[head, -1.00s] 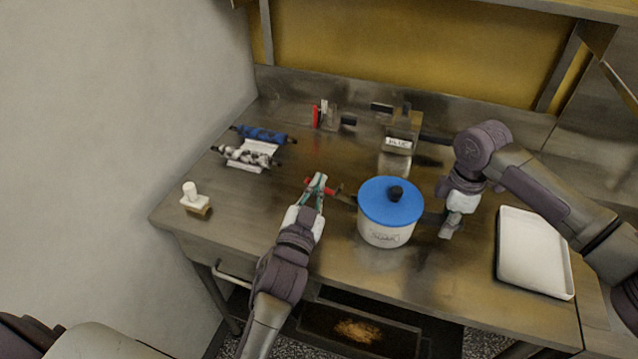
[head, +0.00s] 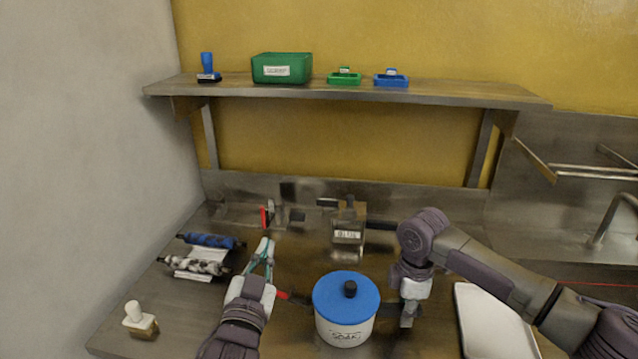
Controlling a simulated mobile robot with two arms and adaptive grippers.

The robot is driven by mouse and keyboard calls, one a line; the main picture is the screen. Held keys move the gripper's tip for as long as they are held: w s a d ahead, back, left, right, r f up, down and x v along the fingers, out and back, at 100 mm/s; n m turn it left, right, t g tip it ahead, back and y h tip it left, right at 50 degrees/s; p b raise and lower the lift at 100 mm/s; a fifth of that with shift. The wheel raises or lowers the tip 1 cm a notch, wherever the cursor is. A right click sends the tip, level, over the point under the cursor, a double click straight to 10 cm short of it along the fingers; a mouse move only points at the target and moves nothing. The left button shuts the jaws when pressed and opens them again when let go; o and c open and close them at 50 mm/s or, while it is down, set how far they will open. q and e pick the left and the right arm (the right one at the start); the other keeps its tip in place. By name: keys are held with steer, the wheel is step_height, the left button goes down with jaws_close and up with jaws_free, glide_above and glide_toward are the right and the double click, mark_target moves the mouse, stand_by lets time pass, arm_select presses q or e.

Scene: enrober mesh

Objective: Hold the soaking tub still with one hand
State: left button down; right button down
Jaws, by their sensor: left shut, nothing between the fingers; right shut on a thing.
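The soaking tub (head: 345,334) is a round white pot with a dark label on its front. It stands upright on the steel bench under a blue lid (head: 335,293) with a black knob. My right gripper (head: 408,318) is at the tub's right side, shut on what looks like its dark side handle, mostly hidden by the fingers. My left gripper (head: 264,250) is shut and empty, left of and behind the tub, apart from it. A red-tipped dark piece (head: 284,295) shows between my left gripper and the tub; its full shape is hidden.
Blue and patterned rollers (head: 195,266) lie at the left. A white-handled block (head: 148,327) is at the front left. A labelled metal container (head: 348,236) stands behind the tub. A white tray (head: 490,325) lies right. A shelf (head: 360,92) with green and blue items runs above.

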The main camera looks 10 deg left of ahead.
steer(key=c, duration=0.9)
jaws_free()
